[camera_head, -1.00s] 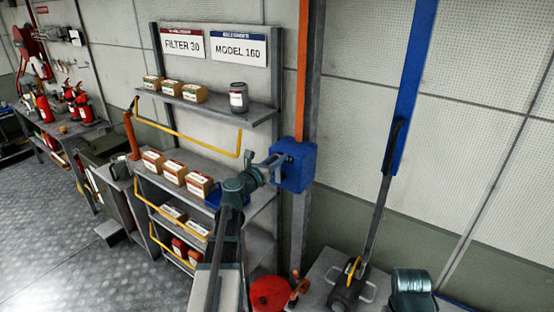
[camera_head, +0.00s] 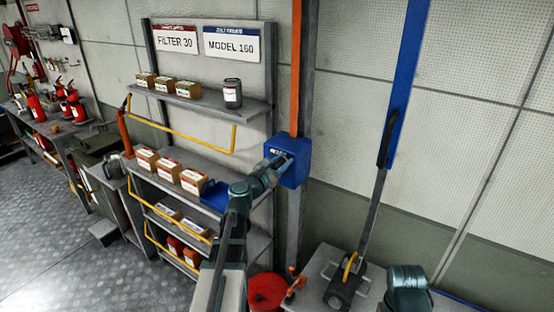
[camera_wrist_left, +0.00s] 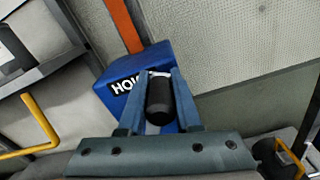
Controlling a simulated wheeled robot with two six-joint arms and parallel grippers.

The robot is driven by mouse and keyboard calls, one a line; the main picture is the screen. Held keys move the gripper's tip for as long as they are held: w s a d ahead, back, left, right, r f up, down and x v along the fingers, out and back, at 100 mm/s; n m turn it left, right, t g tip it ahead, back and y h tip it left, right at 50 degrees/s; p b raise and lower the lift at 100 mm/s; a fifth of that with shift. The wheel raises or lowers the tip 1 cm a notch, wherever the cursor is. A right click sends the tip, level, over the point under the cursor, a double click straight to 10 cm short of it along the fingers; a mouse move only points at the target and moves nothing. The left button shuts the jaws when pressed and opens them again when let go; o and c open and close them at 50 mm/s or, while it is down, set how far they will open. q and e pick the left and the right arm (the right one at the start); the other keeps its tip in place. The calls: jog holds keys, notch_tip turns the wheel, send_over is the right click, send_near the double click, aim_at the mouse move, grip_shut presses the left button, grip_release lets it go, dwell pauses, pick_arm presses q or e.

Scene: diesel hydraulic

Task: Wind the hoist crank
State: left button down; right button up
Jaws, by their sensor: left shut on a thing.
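The hoist box (camera_head: 294,162) is blue and fixed to a grey post below an orange strip. In the left wrist view the box (camera_wrist_left: 145,72) carries a label that begins "HOI". My left gripper (camera_head: 274,165) is at the front of the box. In the left wrist view the left gripper (camera_wrist_left: 158,98) has its two fingers on either side of the black crank handle (camera_wrist_left: 158,100), shut on it. The rest of the crank is mostly hidden behind the handle and fingers. Part of my right arm shows at the lower right of the head view; its gripper is not seen.
A grey shelf rack (camera_head: 210,100) with boxes, a can (camera_head: 232,93) and yellow rails (camera_head: 180,133) stands left of the post. A red round object (camera_head: 267,291) is below. A long lever (camera_head: 372,220) rises from a bench at right.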

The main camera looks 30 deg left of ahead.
pick_arm(q)
jog(key=shift+s+d+f+m+b, duration=0.1)
jog(key=shift+d+f+m+b, duration=0.1)
jog(key=shift+d+f+m, duration=0.25)
jog(key=shift+s+d+f+m+b, duration=0.1)
jog(key=shift+d+f+m+b, duration=0.1)
jog(key=shift+d+m, duration=0.35)
jog(key=m+b, duration=0.1)
jog(key=d+f+m, duration=0.1)
jog(key=shift+d+f+m+b, duration=0.25)
jog(key=shift+f+m+b, duration=0.05)
jog(key=shift+m+b, duration=0.1)
notch_tip(320, 180, down, 11)
jog(key=m+b, duration=1.1)
jog(key=m, duration=0.3)
jog(key=shift+f, duration=0.15)
jog(key=shift+a+f, duration=0.1)
jog(key=shift+a, duration=0.1)
jog(key=shift+a, duration=0.1)
